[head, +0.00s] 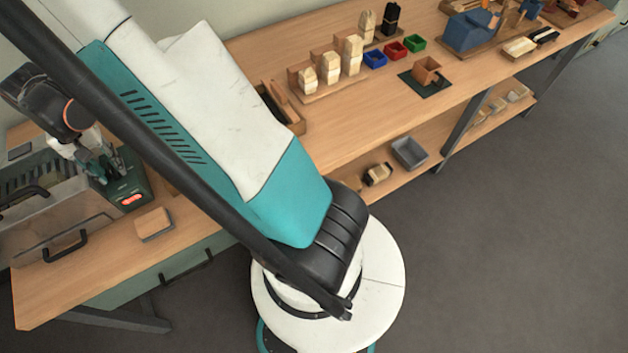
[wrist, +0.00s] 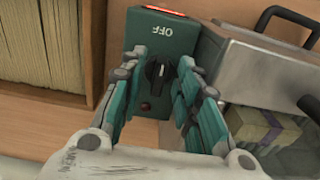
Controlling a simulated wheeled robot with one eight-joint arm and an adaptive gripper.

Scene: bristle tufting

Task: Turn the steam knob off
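The steam knob (wrist: 158,71) is a small black knob on a dark green control box (wrist: 166,43). The word OFF is printed above the knob, and a red light (wrist: 165,11) glows at the box's far edge. The knob's exact pointer setting is too small to tell. My gripper (wrist: 159,62) is open, with one teal finger on each side of the knob and gaps between them and it. The head view also shows my gripper (head: 108,168) over the control box (head: 134,181), with the red light (head: 131,199) lit; the knob is hidden there.
A wooden bin of bristles (wrist: 45,45) is at the left in the wrist view. A wooden block (head: 153,222) lies on the bench near the box.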

